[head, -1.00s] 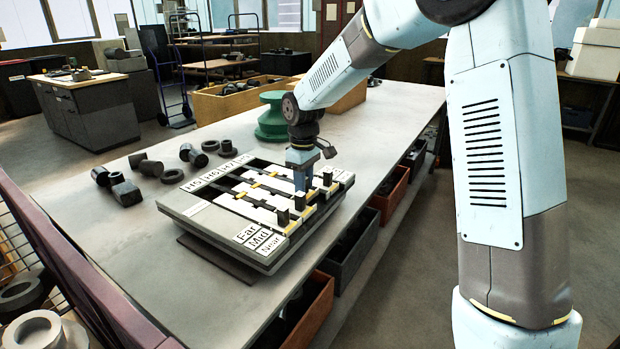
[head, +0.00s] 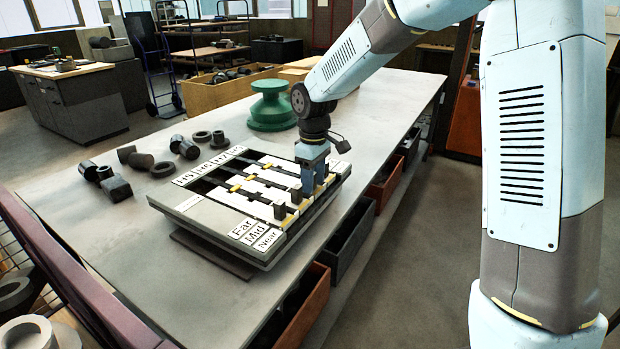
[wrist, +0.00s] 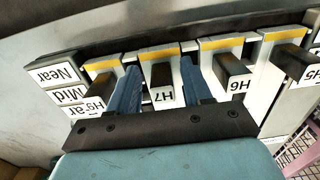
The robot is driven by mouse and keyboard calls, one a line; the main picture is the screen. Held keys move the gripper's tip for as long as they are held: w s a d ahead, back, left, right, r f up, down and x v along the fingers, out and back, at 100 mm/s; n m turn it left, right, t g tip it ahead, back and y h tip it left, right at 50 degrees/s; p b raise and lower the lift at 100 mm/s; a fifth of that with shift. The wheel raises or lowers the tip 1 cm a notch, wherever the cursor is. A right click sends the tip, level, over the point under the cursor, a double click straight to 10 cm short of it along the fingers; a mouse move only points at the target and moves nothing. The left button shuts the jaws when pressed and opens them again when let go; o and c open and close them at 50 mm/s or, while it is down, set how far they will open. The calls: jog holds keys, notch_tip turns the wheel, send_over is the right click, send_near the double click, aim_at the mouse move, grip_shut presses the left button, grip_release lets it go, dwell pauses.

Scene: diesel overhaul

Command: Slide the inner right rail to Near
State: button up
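The inner right rail, tagged H7 (wrist: 163,72), is a white strip with a yellow band and a dark upright handle in the wrist view. My gripper (wrist: 162,62) has its two blue fingers on either side of that handle, with small gaps visible, so it looks open around it. The gripper also shows in the head view (head: 314,187), low over the handle row, hiding part of it. The Near label (wrist: 52,74) sits at the board's edge beside Mid and Far. The H7 band looks roughly level with Near and in line with its neighbours' bands.
Handle H6 (wrist: 234,72) stands close beside one finger, H8 (wrist: 98,97) close to the other, and H5 (wrist: 300,66) further off. The board (head: 183,213) lies on the grey bench (head: 110,235). A green part (head: 271,108) and loose dark cylinders (head: 117,188) stand behind and left.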

jog(key=shift+r, duration=0.15)
jog(key=shift+w+a+r, duration=0.1)
jog(key=shift+r, duration=0.2)
notch_tip(320, 180, up, 13)
dwell(0.3)
